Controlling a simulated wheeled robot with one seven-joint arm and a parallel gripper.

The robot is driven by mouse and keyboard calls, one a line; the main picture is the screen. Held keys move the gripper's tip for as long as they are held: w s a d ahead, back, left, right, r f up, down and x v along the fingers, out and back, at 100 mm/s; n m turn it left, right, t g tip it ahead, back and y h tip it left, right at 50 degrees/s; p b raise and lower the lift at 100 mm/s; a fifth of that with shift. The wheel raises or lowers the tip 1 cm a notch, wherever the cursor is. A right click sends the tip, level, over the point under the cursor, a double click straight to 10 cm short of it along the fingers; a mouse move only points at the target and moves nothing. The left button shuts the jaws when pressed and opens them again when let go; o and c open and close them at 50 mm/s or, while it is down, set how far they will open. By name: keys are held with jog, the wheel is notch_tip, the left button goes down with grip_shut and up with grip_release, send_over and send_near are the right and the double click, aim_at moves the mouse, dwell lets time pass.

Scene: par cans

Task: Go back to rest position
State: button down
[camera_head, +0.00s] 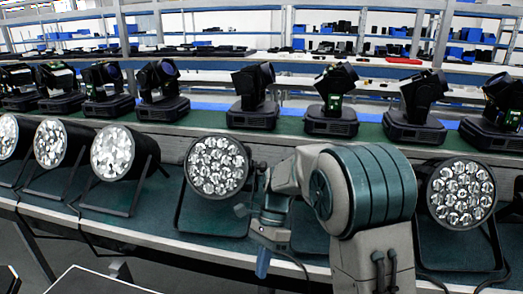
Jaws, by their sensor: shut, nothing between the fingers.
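My arm rises at the right of centre in the head view and bends left over the front shelf. Another many-lens par can (461,193) stands to the right of my arm. Three par cans with faceted faces stand at the left, the nearest of them (112,153) tilted up on its bracket. My arm hides part of the shelf between the two many-lens cans.
The front shelf (150,215) has a dark green top and a pale front edge. Behind it, a higher shelf bears a row of black moving-head lights (330,100). Racks with blue bins stand at the back. A pale-edged dark panel (95,283) lies at the lower left.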

jog(key=s+d+r+n+t+h, duration=0.1)
jog(key=s+d+r+n+t, duration=0.3)
jog(key=s+d+n, duration=0.2)
jog(key=s+d+r+n+t+h+p, duration=0.1)
jog(key=s+d+r+n+t, duration=0.3)
jog(key=s+d, duration=0.4)
jog(key=shift+s+d+n+t, duration=0.15)
jog(key=shift+d+n+t, duration=0.35)
jog(key=shift+n, duration=0.5)
jog(key=shift+a, duration=0.1)
